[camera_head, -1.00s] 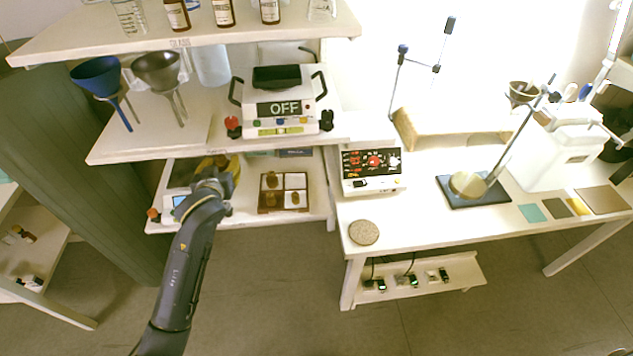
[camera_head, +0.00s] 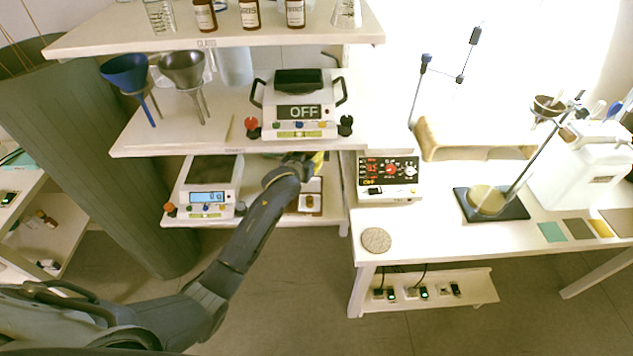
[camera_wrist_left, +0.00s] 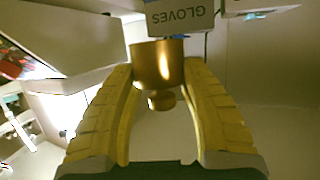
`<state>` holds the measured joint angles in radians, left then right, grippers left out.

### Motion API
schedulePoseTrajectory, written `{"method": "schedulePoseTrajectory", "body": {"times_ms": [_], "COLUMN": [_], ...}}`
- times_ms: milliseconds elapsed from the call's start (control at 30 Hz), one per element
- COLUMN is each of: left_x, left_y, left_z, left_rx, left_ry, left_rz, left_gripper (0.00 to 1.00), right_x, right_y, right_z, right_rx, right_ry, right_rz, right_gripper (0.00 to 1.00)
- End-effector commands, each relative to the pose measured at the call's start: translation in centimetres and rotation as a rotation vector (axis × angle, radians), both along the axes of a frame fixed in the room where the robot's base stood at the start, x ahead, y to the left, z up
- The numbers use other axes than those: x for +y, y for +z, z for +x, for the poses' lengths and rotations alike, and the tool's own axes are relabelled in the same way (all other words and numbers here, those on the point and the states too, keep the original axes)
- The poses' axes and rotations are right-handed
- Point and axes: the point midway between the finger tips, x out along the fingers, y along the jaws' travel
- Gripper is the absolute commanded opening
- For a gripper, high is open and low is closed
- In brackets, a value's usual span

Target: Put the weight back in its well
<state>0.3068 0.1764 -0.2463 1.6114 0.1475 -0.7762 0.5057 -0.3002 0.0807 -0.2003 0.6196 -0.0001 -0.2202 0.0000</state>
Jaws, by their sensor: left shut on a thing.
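My left gripper (camera_head: 305,162) is over the lower shelf, and its arm covers part of the weight box. In the left wrist view its yellow fingers (camera_wrist_left: 160,78) are shut on a brass weight (camera_wrist_left: 158,62), whose narrower knob points down in the picture. In the head view I cannot make out the held weight. The weight box (camera_head: 318,208) is partly hidden; its right side shows a pale well (camera_head: 313,186) and a brass weight (camera_head: 309,202) in the well nearer the front. My right gripper is not in view.
A balance (camera_head: 208,182) with a lit display stands left of the box. A GLOVES box (camera_wrist_left: 182,17) is close to the held weight in the wrist view.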

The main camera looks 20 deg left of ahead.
Motion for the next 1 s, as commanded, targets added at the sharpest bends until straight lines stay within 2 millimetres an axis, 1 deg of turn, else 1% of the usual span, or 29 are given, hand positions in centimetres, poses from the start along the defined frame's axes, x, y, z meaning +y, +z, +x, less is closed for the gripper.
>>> {"method": "schedulePoseTrajectory", "body": {"times_ms": [100,300,567,800,1000], "left_x": [0.0,0.0,0.0,0.0,0.0], "left_y": [-1.6,-3.8,-5.0,-7.5,-8.7], "left_z": [0.1,0.1,0.1,0.1,0.1], "left_rx": [-0.002,-0.003,-0.005,-0.003,-0.005], "left_ry": [0.000,-0.001,-0.001,0.000,-0.001], "left_rz": [0.000,-0.001,-0.002,0.001,-0.001], "left_gripper": [0.00,0.00,0.00,0.00,0.00], "right_x": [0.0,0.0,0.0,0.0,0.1], "right_y": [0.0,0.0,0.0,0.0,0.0], "right_z": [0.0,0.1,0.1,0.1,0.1], "right_rx": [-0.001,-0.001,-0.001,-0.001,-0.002], "right_ry": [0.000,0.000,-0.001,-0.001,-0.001], "right_rz": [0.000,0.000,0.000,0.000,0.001], "right_gripper": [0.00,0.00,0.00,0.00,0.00]}}
